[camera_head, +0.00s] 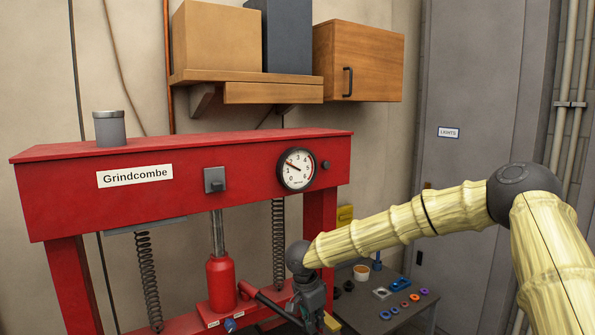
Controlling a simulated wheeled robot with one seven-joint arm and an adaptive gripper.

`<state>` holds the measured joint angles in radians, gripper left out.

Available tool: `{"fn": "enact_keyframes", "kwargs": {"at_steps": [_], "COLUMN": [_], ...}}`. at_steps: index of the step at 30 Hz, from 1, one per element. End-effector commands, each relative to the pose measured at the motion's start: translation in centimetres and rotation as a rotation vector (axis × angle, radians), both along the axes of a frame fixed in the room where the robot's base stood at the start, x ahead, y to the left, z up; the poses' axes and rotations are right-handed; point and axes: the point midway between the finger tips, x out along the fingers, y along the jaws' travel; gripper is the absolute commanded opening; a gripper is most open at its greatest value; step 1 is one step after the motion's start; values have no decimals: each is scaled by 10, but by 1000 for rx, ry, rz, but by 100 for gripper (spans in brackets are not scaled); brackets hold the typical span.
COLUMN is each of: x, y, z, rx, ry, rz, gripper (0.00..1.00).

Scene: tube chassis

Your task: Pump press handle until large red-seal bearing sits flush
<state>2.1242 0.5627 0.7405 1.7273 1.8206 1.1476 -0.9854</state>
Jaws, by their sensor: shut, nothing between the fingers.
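The red press (230,185) labelled Grindcombe fills the left and middle of the view. Its red bottle jack (220,280) stands under the top beam. A dark press handle (268,303) with a red socket slants from the jack down to the right, towards my gripper. My gripper (316,318) is at the bottom edge, shut and empty; its fingertips are mostly out of clear view, and I cannot tell whether it touches the handle. I cannot make out a bearing seated in the press; the work area is cut off below.
A dark side table (365,325) right of the press holds several coloured rings (405,304) and a cup (361,272). A round gauge (297,169) sits on the beam. A shelf with boxes (245,78) and a wooden cabinet (358,60) hang above. A grey door (470,100) stands behind.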

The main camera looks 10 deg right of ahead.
Motion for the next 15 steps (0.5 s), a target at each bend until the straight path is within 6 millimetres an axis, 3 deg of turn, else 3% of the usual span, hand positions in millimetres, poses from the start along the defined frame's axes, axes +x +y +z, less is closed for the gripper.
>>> {"fn": "enact_keyframes", "kwargs": {"at_steps": [8, 15], "x": [0, 0], "y": [-1, -1], "z": [-6, 18], "rx": [-2, 0], "ry": [1, -1], "rz": [-1, -2], "gripper": [0, 0]}}
